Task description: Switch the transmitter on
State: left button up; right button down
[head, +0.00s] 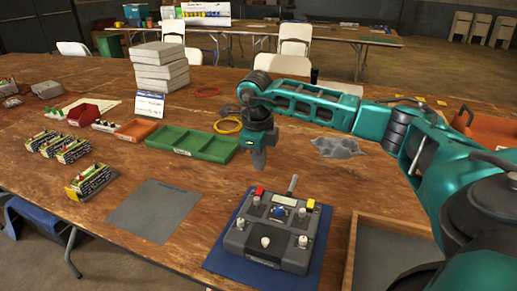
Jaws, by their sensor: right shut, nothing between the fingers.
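The transmitter (268,238) is a dark grey box with several knobs, a blue button, red and yellow corner pieces and a short grey antenna at its far edge. It lies on a blue mat (229,257) near the front of the table. My right gripper (258,166) points down above the table, beyond the transmitter's far edge and apart from it. It is shut and holds nothing. The position of the transmitter's power switch is too small to tell. My left gripper does not show.
A green tray (207,145) stands left of my right gripper. A grey mat (154,211) lies left of the transmitter, and a wooden-rimmed tray (349,252) stands to its right. Several small circuit units (91,180) sit at the left. A crumpled grey cloth (338,147) lies behind.

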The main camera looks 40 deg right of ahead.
aim_at(261, 188)
jog(key=f, duration=0.6)
jog(key=shift+w+d+f, duration=0.1)
jog(key=shift+w+d, duration=0.05)
jog(key=shift+d, duration=0.2)
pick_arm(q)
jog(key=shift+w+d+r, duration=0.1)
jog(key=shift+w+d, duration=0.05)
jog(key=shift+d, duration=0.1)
pick_arm(e)
jog(key=shift+f, duration=0.55)
jog(key=shift+d+f+b, duration=0.15)
jog(key=shift+f+b, duration=0.15)
jog(key=shift+b, duration=0.1)
